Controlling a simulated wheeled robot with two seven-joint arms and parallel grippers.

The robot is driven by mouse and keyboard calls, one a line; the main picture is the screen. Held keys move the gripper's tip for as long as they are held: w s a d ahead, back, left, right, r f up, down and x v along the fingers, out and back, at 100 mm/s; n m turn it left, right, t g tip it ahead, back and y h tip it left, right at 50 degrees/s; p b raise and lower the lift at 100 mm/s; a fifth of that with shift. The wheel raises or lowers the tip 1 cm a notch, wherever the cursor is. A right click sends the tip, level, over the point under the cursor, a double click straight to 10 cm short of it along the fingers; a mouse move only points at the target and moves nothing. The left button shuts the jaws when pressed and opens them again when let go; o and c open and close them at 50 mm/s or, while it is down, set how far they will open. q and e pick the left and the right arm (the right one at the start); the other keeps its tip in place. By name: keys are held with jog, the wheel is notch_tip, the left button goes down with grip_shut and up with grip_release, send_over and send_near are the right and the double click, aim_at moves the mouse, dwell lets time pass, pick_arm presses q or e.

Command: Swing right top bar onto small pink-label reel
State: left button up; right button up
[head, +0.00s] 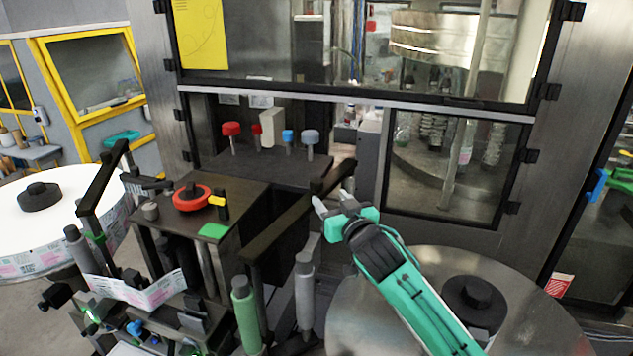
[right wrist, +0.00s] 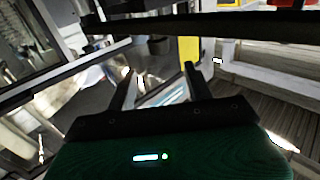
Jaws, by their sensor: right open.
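The right top bar (head: 290,228) is a long dark bar slanting from the labeller's middle up and right to a raised end. My right gripper (head: 331,198) is open and empty, with its fingertips close beside the bar's far half; I cannot tell if they touch. In the right wrist view a dark bar (right wrist: 220,24) crosses above the two spread fingers (right wrist: 158,82), with nothing between them. A reel with pink labels (head: 30,262) lies at the left. At the right, a round metal plate (head: 365,312) with a black hub (head: 474,300) shows no label roll. My left gripper is not seen.
A left top bar (head: 100,182) stands beside the left reel. A red knob (head: 190,198) and green pad (head: 214,231) sit on the central box. A label strip (head: 140,290) runs in front. Grey and green rollers (head: 246,315) stand near the plate. A glazed machine cabinet closes the back.

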aim_at(319, 185)
jog(key=b+x, duration=0.2)
jog(key=x, duration=0.8)
jog(key=shift+d+f, duration=0.1)
jog(key=shift+f, duration=0.05)
